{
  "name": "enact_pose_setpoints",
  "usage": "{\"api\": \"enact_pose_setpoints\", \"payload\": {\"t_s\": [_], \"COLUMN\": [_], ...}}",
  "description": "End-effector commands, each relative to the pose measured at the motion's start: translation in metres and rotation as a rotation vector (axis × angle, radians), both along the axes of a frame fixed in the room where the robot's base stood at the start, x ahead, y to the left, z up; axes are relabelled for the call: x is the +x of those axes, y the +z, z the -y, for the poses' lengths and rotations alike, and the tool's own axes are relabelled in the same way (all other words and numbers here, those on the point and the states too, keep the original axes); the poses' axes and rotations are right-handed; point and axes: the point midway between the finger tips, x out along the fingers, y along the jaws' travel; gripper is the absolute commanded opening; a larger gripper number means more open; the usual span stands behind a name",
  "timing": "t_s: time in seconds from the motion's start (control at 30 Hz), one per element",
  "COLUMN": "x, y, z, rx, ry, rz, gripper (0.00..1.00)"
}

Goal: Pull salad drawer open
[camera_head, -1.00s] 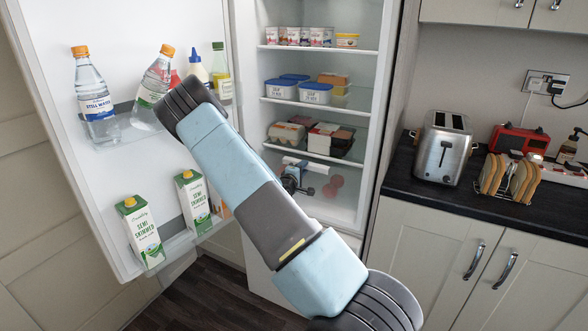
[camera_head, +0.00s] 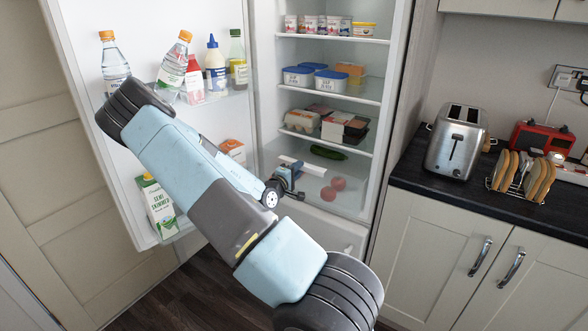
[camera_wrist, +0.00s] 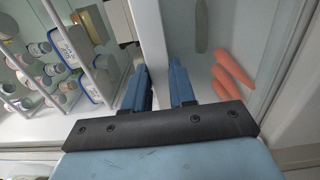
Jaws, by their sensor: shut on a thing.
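The salad drawer (camera_head: 352,203) is a clear-fronted box at the bottom of the fridge. It holds a green cucumber (camera_head: 328,153) and red-orange vegetables (camera_head: 334,188); through its clear side the wrist view shows the cucumber (camera_wrist: 201,26) and long orange vegetables (camera_wrist: 231,76). My gripper (camera_head: 294,176) is at the drawer's front left, by a white strip (camera_head: 304,165). In the wrist view, the blue fingers of my gripper (camera_wrist: 161,84) are shut on the drawer's pale front edge (camera_wrist: 152,45). The exact contact is partly hidden by the fingers.
The fridge door (camera_head: 85,50) stands open at left, with bottles (camera_head: 172,68) and a milk carton (camera_head: 158,207) in its racks. My arm crosses in front of it. Shelves with tubs (camera_head: 335,82) lie above the drawer. A counter with a toaster (camera_head: 456,140) is at right.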

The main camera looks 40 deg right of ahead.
Motion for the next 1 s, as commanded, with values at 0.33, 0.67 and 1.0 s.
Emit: {"api": "enact_pose_setpoints", "payload": {"t_s": [0.33, 0.67, 1.0], "x": [-0.006, -0.003, -0.006], "y": [-0.008, -0.005, -0.003], "z": [-0.001, 0.000, -0.014], "rx": [0.016, 0.012, 0.010], "ry": [-0.009, -0.007, -0.003], "rz": [-0.014, -0.008, -0.006], "gripper": [0.00, 0.47, 0.47]}}
